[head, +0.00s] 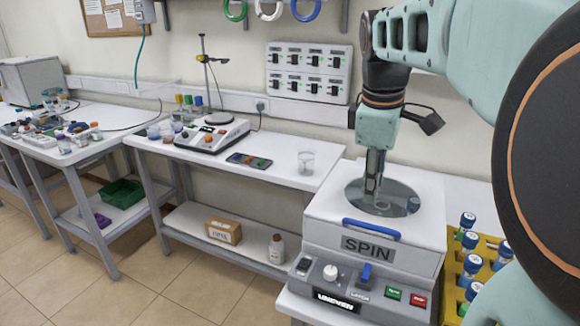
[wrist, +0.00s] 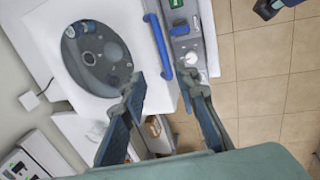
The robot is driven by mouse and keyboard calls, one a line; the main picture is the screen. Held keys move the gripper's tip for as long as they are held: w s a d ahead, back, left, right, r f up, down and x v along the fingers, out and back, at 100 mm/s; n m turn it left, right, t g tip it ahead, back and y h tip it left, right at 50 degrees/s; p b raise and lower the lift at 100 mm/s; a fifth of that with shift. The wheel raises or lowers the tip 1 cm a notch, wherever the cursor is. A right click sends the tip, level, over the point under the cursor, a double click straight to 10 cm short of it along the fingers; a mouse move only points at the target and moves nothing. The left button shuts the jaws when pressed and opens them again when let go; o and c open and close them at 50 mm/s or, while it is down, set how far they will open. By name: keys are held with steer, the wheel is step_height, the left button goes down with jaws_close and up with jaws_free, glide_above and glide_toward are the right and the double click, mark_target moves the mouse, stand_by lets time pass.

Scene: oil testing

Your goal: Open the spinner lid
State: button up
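The spinner (head: 372,245) is a white box marked SPIN, and its lid (head: 425,195) lies flat and closed on top. The lid has a round glass window (head: 400,203), and a dark rotor (wrist: 97,62) shows through it in the wrist view. A blue bar handle (head: 371,229) runs along the lid's front edge; it also shows in the wrist view (wrist: 158,47), ahead of the fingertips. A blue latch (head: 366,274) sits on the front panel. My gripper (head: 375,178) points down above the window, behind the handle in the head view. In the wrist view its fingers (wrist: 161,84) are spread with nothing between them.
The front panel has a knob (head: 330,272), a green button (head: 393,293), a red button (head: 418,300) and a display (head: 338,300) reading UNEVEN. A yellow rack (head: 451,290) with blue-capped bottles stands close to the right. A beaker (head: 306,160) stands on the bench to the left.

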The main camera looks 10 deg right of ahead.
mark_target(365, 225)
steer(key=x, duration=1)
steer(key=shift+a+f+b, duration=0.2)
steer(key=shift+a+b, duration=0.15)
steer(key=shift+b, duration=0.05)
steer(key=shift+c, duration=0.2)
jaws_close()
